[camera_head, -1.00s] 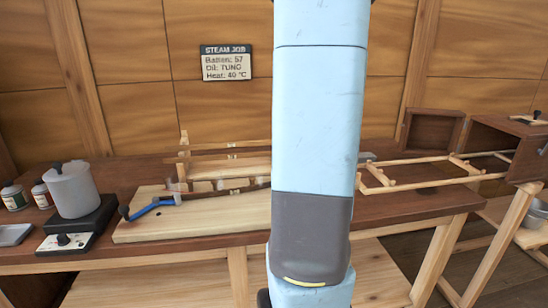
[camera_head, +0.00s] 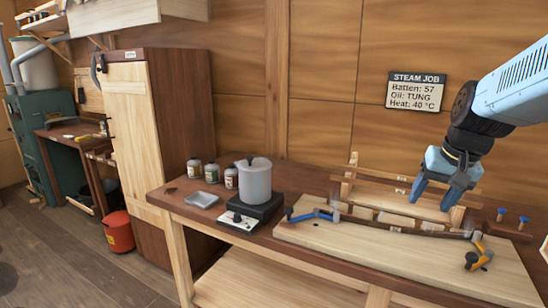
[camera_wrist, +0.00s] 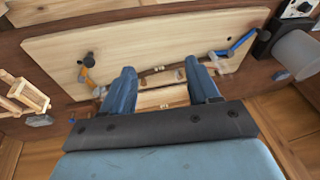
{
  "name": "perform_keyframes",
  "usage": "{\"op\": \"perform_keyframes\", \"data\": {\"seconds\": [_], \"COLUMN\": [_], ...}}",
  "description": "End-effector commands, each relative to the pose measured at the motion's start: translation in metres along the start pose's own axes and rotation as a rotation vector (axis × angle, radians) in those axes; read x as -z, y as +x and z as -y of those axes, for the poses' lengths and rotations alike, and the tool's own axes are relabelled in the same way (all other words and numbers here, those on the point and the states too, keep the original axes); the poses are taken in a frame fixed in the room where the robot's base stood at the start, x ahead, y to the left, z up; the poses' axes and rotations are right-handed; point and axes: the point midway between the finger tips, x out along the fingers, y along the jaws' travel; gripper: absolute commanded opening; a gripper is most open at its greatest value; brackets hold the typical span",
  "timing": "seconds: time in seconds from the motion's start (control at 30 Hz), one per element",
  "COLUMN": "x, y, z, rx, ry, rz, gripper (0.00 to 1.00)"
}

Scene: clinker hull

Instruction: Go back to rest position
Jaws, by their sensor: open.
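My gripper (camera_head: 444,190) is open and empty. In the head view it hangs from my light-blue arm on the right, above the pale wooden board (camera_head: 340,243) and the wooden rack behind it. In the wrist view my gripper (camera_wrist: 158,80) shows its two blue fingers well apart, with the board (camera_wrist: 140,45) beyond them. A thin dark batten (camera_head: 405,226) runs along the board's back edge. A blue-handled clamp (camera_head: 312,215) is at its left end and a yellow-handled clamp (camera_head: 480,257) near its right end. I see no contact between my fingers and anything.
A grey pot (camera_head: 254,182) stands on a dark hotplate (camera_head: 262,209), left of the board. Several small bottles (camera_head: 195,170) and a grey tray (camera_head: 201,200) are farther left. A tall wooden cabinet (camera_head: 150,130) and a red bin (camera_head: 118,232) stand left of the bench. Open floor lies at lower left.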

Motion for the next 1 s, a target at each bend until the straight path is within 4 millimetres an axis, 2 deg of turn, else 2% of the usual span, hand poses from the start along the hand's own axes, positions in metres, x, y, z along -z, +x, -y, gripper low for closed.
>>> {"op": "perform_keyframes", "data": {"seconds": [0.03,0.23,0.5,0.7,1.0], "x": [-0.011,-0.052,-0.097,-0.107,-0.107], "y": [-0.006,-0.023,-0.036,-0.037,-0.037], "z": [0.013,0.05,0.076,0.08,0.08], "rx": [0.003,-0.002,-0.011,-0.016,-0.016], "ry": [-0.044,-0.205,-0.358,-0.392,-0.392], "rz": [-0.02,-0.091,-0.174,-0.193,-0.193], "gripper": [0.6,0.6,0.6,0.6,0.6]}}
